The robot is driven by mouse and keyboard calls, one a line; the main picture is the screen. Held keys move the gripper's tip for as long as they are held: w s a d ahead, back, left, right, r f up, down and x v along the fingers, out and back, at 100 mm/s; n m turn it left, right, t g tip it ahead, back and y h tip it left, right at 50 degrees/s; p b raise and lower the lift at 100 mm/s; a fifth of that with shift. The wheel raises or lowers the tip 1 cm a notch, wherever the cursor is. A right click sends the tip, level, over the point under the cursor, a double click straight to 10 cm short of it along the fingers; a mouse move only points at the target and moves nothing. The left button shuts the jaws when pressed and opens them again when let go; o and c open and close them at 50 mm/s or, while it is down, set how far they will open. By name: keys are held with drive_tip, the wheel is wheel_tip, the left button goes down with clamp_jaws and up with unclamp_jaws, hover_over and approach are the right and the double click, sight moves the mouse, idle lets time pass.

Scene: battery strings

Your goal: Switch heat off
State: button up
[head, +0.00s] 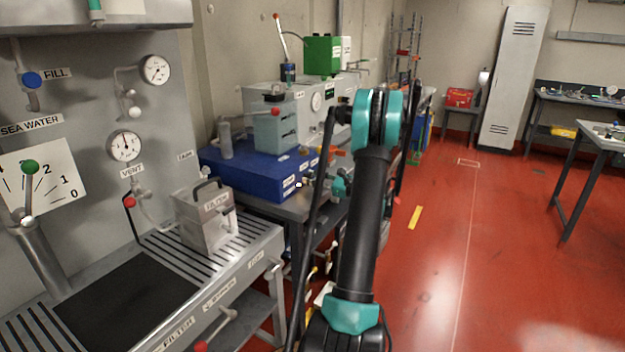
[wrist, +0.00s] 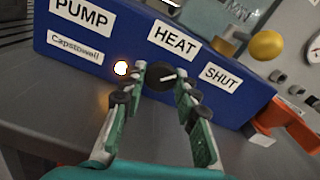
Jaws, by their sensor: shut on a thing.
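The blue box (wrist: 85,45) carries labels reading PUMP, Capstowell, HEAT and SHUT. A lit lamp (wrist: 122,68) glows just left of the knob. My gripper (wrist: 160,80) has a finger on each side of the knob and is shut on it; the fingertips partly cover its edges.
An orange-red part (wrist: 285,125) and a yellow ball (wrist: 267,45) are to the right of the knob. In the head view, a metal filter box (head: 205,220) stands on the slatted bench at left. The red floor (head: 450,250) at right is clear.

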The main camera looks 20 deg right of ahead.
drive_tip(key=n, duration=0.4)
drive_tip(key=shift+n, duration=0.3)
drive_tip(key=shift+d+n, duration=0.1)
drive_tip(key=shift+n, duration=2.1)
drive_tip(key=o, duration=1.1)
drive_tip(key=shift+o, duration=0.2)
drive_tip(key=v, duration=1.2)
drive_tip(key=shift+s+d, duration=0.1)
